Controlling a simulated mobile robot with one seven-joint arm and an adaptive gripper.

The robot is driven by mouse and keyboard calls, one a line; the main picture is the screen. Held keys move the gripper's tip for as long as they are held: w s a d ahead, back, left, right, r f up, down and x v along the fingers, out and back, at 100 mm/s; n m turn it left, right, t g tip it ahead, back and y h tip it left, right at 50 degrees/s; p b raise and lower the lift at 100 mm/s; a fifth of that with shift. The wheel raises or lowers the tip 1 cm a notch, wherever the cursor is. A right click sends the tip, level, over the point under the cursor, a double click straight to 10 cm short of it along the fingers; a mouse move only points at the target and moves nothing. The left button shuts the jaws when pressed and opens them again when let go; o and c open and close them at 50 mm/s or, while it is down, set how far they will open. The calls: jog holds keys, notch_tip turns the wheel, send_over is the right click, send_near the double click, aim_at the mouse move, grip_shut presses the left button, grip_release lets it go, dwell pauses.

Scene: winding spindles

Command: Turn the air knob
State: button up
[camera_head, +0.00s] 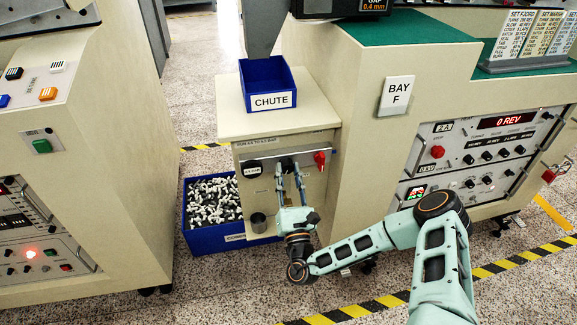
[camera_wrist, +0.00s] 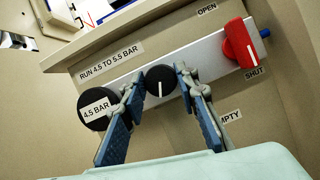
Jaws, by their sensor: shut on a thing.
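The air knob (camera_wrist: 160,80) is a round black knob with a white pointer line, on a pale strip on the cabinet front. The line stands almost upright in the wrist view. My gripper (camera_wrist: 157,84) has one blue-padded finger on each side of the knob and is shut on it. In the head view my gripper (camera_head: 287,167) reaches up to the cabinet front below the chute, where the fingers partly hide the knob. A black round gauge face (camera_wrist: 96,106) reading 4.5 BAR sits left of the knob, partly behind the left finger.
A red valve handle (camera_wrist: 241,43) sits right of the knob, between OPEN and SHUT labels. A label (camera_wrist: 112,63) reads RUN 4.5 TO 5.5 BAR. A blue CHUTE bin (camera_head: 267,84) stands on top. A blue crate (camera_head: 211,237) of small parts stands on the floor at left.

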jog(key=shift+s+a+m+h+p, duration=0.1)
jog(key=shift+m+h+p, duration=0.75)
jog(key=shift+m, duration=0.7)
jog(key=shift+m+h+p, duration=0.65)
jog(key=shift+m+p, duration=0.35)
jog(key=shift+m, duration=0.55)
jog(key=o, duration=1.1)
jog(key=shift+o, duration=0.2)
jog(key=v, duration=0.7)
jog(key=shift+s, duration=0.3)
jog(key=shift+a, duration=0.1)
